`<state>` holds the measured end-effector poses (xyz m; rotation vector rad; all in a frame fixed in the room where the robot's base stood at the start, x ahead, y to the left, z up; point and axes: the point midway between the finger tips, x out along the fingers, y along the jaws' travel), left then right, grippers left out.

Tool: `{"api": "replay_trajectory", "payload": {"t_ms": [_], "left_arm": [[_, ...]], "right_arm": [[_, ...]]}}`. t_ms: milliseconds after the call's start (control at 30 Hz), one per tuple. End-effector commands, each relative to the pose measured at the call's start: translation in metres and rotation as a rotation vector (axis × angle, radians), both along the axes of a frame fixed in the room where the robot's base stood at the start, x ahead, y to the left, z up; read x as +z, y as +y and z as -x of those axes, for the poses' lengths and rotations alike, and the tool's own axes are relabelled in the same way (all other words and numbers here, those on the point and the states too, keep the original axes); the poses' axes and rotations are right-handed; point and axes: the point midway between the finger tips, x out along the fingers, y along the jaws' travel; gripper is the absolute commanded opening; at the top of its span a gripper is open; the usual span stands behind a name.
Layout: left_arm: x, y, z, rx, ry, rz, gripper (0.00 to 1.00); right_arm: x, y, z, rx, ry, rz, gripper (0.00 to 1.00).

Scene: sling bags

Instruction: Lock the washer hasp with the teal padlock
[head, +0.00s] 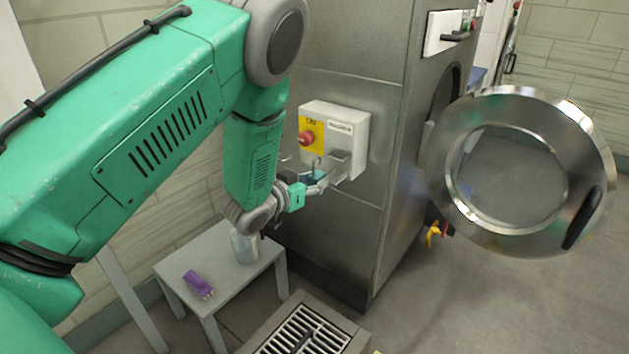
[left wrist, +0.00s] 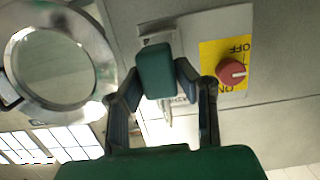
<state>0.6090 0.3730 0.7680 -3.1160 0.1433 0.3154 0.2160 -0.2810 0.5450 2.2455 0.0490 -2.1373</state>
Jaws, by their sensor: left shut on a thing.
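The teal padlock (left wrist: 155,72) is gripped between the two fingers of my left gripper (head: 319,183). Its teal body also shows small in the head view (head: 318,175), with the shackle pointing up. The gripper holds it in front of the washer's grey switch box (head: 357,130), close to the grey hasp bracket (head: 340,160) on the box's lower front. I cannot tell whether the shackle passes through the hasp or is beside it. The red knob (head: 306,138) sits on a yellow plate and also shows in the left wrist view (left wrist: 231,71). My right gripper is not in view.
The washer's round steel door (head: 440,175) stands wide open at right. A low grey table (head: 228,276) below my arm carries a purple item (head: 197,284) and a clear container (head: 244,246). A floor drain grate (head: 305,333) lies in front. The floor at right is clear.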

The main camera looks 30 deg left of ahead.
Motion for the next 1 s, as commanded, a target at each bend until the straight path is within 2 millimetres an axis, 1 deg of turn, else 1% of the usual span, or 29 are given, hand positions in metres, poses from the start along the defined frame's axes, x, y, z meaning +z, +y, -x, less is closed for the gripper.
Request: {"api": "replay_trajectory", "payload": {"t_ms": [367,1000], "left_arm": [[0.0,0.0,-0.001,0.0,-0.001,0.0,0.0],[0.0,-0.001,-0.02,0.0,-0.002,0.0,0.0]], "right_arm": [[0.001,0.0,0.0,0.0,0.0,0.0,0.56],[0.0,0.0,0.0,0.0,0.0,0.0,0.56]]}}
